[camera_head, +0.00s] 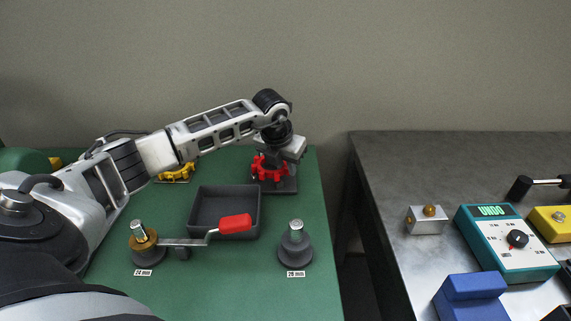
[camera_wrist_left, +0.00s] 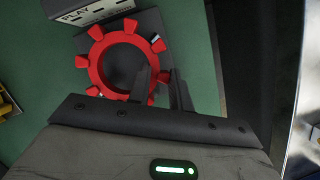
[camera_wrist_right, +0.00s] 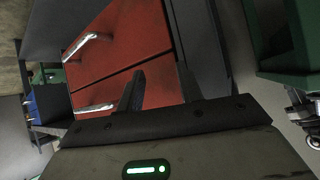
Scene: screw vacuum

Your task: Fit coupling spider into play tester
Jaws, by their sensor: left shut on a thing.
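The red coupling spider (camera_head: 268,169), a ring with several stubby teeth, is at the back of the green table, over the dark play tester (camera_head: 287,186). In the left wrist view the spider (camera_wrist_left: 97,73) lies over the tester's dark plate, beside a block with a "PLAY" label (camera_wrist_left: 92,10). My left gripper (camera_wrist_left: 164,88) is shut on the spider at its right side; the fingers partly hide the teeth there. I cannot tell whether the spider is fully seated. My right gripper (camera_wrist_right: 158,85) is open and empty, facing red drawers, outside the head view.
A red-handled wrench (camera_head: 235,224) reaches from the left post; another post (camera_head: 295,240) stands right. A gap separates the green table from the metal bench (camera_head: 385,170) with its teal meter (camera_head: 500,250).

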